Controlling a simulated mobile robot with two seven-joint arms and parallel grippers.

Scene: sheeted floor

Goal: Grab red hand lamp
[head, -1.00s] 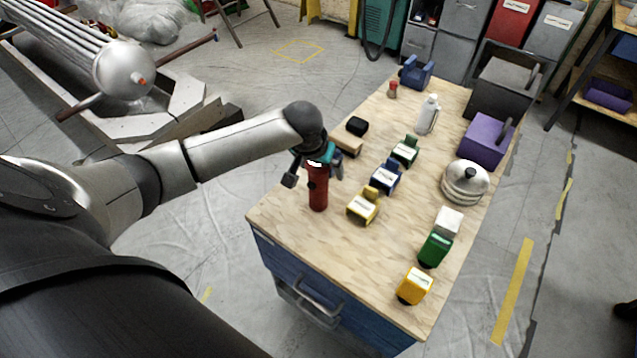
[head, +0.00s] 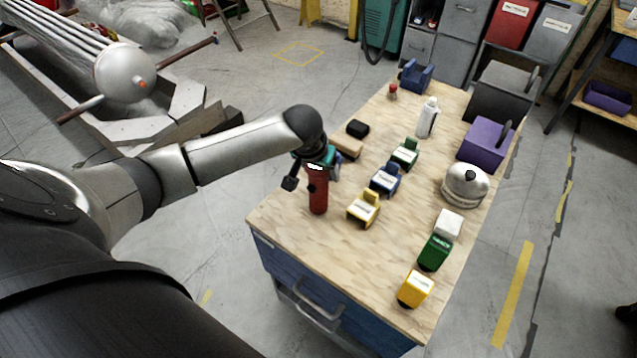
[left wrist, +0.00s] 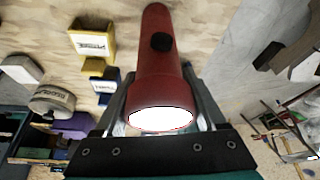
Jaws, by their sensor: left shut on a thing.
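The red hand lamp (head: 318,198) stands upright near the left edge of the wooden tabletop, its lit lens end facing up into my gripper. My left gripper (head: 314,172) comes down over its top from the left and is shut on it. In the left wrist view the red body of the lamp (left wrist: 153,50), with a black button, runs between the two fingers of the gripper (left wrist: 158,88). The bright lens faces the camera. The lamp's base appears to be at the tabletop; I cannot tell whether it touches. My right gripper is not in view.
The wooden workbench (head: 290,225) carries several small coloured blocks, including a yellow one (head: 363,209) close right of the lamp. A beige block (head: 347,147) lies behind it. A white bottle (head: 428,118), silver dome (head: 466,186) and purple box (head: 485,143) stand farther right.

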